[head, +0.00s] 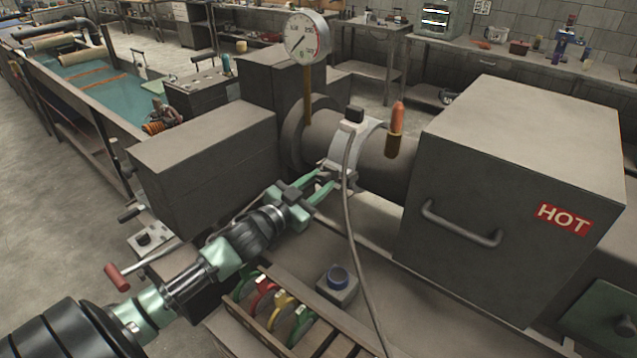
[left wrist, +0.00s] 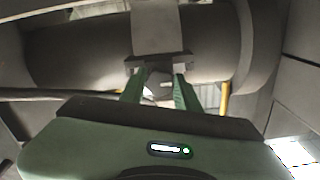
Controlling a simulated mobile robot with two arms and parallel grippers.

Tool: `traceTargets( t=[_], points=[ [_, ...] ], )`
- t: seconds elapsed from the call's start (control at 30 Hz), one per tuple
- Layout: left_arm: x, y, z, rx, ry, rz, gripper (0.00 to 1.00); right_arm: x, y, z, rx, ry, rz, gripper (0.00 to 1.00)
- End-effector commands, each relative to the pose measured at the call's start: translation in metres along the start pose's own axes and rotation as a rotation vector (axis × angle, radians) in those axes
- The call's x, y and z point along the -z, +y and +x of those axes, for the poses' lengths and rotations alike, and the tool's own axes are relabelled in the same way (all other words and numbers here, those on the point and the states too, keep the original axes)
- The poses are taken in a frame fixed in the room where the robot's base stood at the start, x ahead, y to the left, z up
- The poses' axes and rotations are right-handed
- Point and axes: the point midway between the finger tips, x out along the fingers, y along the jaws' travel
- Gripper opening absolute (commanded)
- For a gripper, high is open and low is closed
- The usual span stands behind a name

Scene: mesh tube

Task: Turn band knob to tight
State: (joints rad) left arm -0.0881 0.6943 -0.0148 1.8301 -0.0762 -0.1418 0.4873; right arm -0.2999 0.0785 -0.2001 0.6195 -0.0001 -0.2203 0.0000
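A light metal band (head: 348,146) wraps around the dark horizontal tube (head: 388,168) in the head view. It also crosses the tube in the left wrist view (left wrist: 156,28). A dark bracket (left wrist: 157,60) sits at the band's near side, with a small pale knob-like part (left wrist: 159,79) below it. My left gripper (head: 332,180) reaches up to this spot. In the left wrist view its two green fingers (left wrist: 158,90) stand apart, one on each side of the small part. Whether they press on it cannot be told. My right gripper is not in view.
A grey box marked HOT (head: 510,190) stands right of the tube. A dial gauge (head: 307,37) and an orange-tipped post (head: 396,125) rise near the tube. A cable (head: 352,230) hangs from the band.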

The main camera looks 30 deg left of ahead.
Motion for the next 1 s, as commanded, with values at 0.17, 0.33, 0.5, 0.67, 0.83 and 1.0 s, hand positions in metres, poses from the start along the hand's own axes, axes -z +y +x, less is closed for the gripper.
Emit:
traceTargets(
  t=[0.17, 0.33, 0.5, 0.67, 0.83, 1.0],
  points=[
    [0.0, 0.0, 0.0, 0.0, 0.0, 0.002, 0.53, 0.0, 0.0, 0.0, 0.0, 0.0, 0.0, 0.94],
    [0.0, 0.0, 0.0, 0.0, 0.0, 0.0, 0.53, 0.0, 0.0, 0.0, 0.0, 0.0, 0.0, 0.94],
    [-0.002, 0.001, -0.008, 0.0, -0.001, 0.0, 0.53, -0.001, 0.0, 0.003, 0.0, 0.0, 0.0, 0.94],
    [-0.004, 0.002, -0.032, -0.001, -0.004, 0.001, 0.53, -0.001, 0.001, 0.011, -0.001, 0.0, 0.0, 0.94],
    [-0.003, 0.002, -0.059, -0.002, -0.003, 0.0, 0.53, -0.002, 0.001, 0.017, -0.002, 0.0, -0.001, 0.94],
    [-0.002, 0.001, -0.074, 0.0, -0.002, 0.001, 0.53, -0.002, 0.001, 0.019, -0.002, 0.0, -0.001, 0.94]
  ],
)
